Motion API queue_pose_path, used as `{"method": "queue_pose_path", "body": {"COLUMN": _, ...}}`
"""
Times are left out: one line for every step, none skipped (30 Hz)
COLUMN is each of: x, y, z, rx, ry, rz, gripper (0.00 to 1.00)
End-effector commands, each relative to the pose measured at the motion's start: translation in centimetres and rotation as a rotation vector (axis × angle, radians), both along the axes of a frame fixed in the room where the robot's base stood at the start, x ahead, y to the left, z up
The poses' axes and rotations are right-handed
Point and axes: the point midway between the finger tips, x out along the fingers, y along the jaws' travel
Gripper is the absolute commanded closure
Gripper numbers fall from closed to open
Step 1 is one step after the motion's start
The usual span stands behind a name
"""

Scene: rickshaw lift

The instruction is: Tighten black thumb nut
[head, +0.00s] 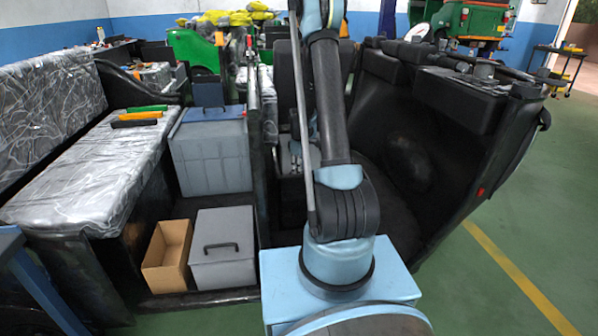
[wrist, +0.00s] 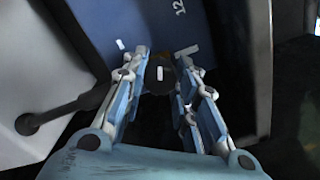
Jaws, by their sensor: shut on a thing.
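In the wrist view my gripper (wrist: 163,62) points at a dark blue box face with a white "12" marking. Its two blue-grey fingers stand on either side of a small dark round part, which I take to be the black thumb nut (wrist: 160,82). The fingers are shut on it. The nut's thread and its seat are too dark and small to make out. In the head view my arm rises through the middle of the picture, and I cannot make out the gripper or the nut there.
In the wrist view a black handle (wrist: 70,110) lies at left and a pale post (wrist: 250,70) at right. The head view shows a grey box (head: 222,250), a cardboard box (head: 167,256), a plastic-covered seat (head: 85,185) and a black panel (head: 450,120). Green floor is open at right.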

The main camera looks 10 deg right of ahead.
Motion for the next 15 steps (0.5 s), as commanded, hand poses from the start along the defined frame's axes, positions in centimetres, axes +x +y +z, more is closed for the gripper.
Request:
{"method": "queue_pose_path", "body": {"x": 0.26, "y": 0.18, "z": 0.03, "rx": 0.003, "ry": -0.005, "rz": -0.04, "gripper": 0.97}}
{"method": "queue_pose_path", "body": {"x": 0.26, "y": 0.18, "z": 0.03, "rx": 0.003, "ry": -0.005, "rz": -0.068, "gripper": 0.97}}
{"method": "queue_pose_path", "body": {"x": 0.27, "y": 0.19, "z": 0.03, "rx": 0.003, "ry": -0.005, "rz": -0.107, "gripper": 0.97}}
{"method": "queue_pose_path", "body": {"x": 0.27, "y": 0.19, "z": 0.03, "rx": 0.003, "ry": -0.004, "rz": -0.135, "gripper": 0.97}}
{"method": "queue_pose_path", "body": {"x": 0.27, "y": 0.19, "z": 0.03, "rx": 0.003, "ry": -0.004, "rz": -0.163, "gripper": 0.97}}
{"method": "queue_pose_path", "body": {"x": 0.29, "y": 0.19, "z": 0.03, "rx": 0.003, "ry": -0.004, "rz": -0.202, "gripper": 0.97}}
{"method": "queue_pose_path", "body": {"x": 0.29, "y": 0.19, "z": 0.03, "rx": 0.004, "ry": -0.004, "rz": -0.23, "gripper": 0.97}}
{"method": "queue_pose_path", "body": {"x": 0.29, "y": 0.18, "z": 0.03, "rx": 0.004, "ry": -0.004, "rz": -0.258, "gripper": 0.97}}
{"method": "queue_pose_path", "body": {"x": 0.3, "y": 0.19, "z": 0.03, "rx": 0.004, "ry": -0.004, "rz": -0.297, "gripper": 0.97}}
{"method": "queue_pose_path", "body": {"x": 0.31, "y": 0.18, "z": 0.04, "rx": 0.004, "ry": -0.004, "rz": -0.325, "gripper": 0.97}}
{"method": "queue_pose_path", "body": {"x": 0.31, "y": 0.18, "z": 0.03, "rx": 0.004, "ry": -0.004, "rz": -0.353, "gripper": 0.97}}
{"method": "queue_pose_path", "body": {"x": 0.32, "y": 0.18, "z": 0.04, "rx": 0.003, "ry": -0.004, "rz": -0.392, "gripper": 0.97}}
{"method": "queue_pose_path", "body": {"x": 0.32, "y": 0.18, "z": 0.04, "rx": 0.003, "ry": -0.004, "rz": -0.42, "gripper": 0.97}}
{"method": "queue_pose_path", "body": {"x": 0.32, "y": 0.18, "z": 0.04, "rx": 0.003, "ry": -0.004, "rz": -0.448, "gripper": 0.97}}
{"method": "queue_pose_path", "body": {"x": 0.33, "y": 0.18, "z": 0.04, "rx": 0.003, "ry": -0.004, "rz": -0.487, "gripper": 0.97}}
